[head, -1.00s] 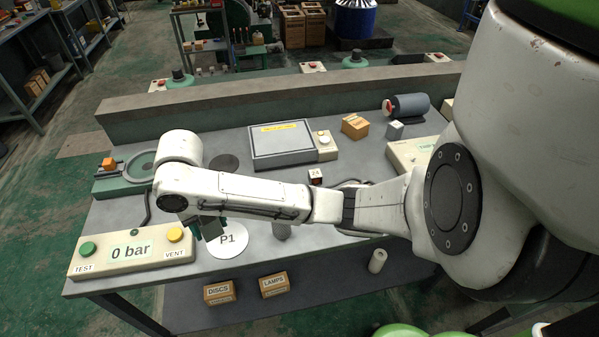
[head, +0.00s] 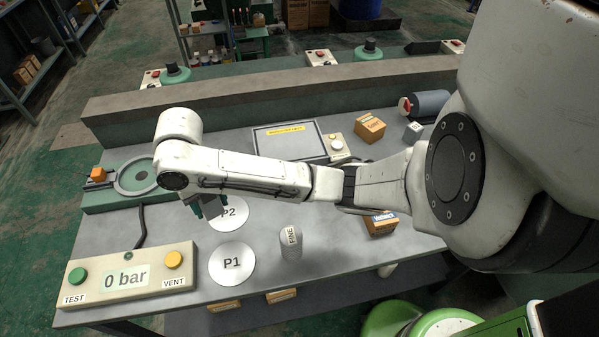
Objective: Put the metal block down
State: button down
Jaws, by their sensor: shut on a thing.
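My gripper (head: 207,207) hangs from the end of my arm, at the left edge of the white disc marked P2 (head: 236,213). Its teal fingers are shut on a grey metal block (head: 216,207), which shows only in part below my arm. I cannot tell whether the block touches the disc or the table. The white disc marked P1 (head: 232,264) lies bare in front of P2.
A grey cylinder marked FINE (head: 291,245) stands right of P1. The 0 bar panel (head: 128,280) is at front left, a green round fixture (head: 135,178) behind it. A small grey cube (head: 413,132) and a cardboard box (head: 369,128) stand at back right.

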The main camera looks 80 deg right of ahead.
jog(key=shift+w+d, duration=0.1)
jog(key=shift+d, duration=0.1)
jog(key=shift+w+f, duration=0.65)
jog(key=shift+w, duration=1.1)
jog(key=b, duration=0.7)
send_over(178, 227)
jog(key=s, duration=0.1)
notch_tip(178, 227, down, 7)
jog(key=shift+s+f, duration=0.1)
jog(key=shift+w+f, duration=0.4)
jog(key=shift+w, duration=0.1)
jog(key=shift+w+f+p, duration=0.2)
jog(key=shift+f+p, duration=0.3)
jog(key=shift+f, duration=1.3)
jog(key=shift+f, duration=0.15)
jog(key=shift+c, duration=2)
grip_release()
jog(key=shift+s, duration=0.1)
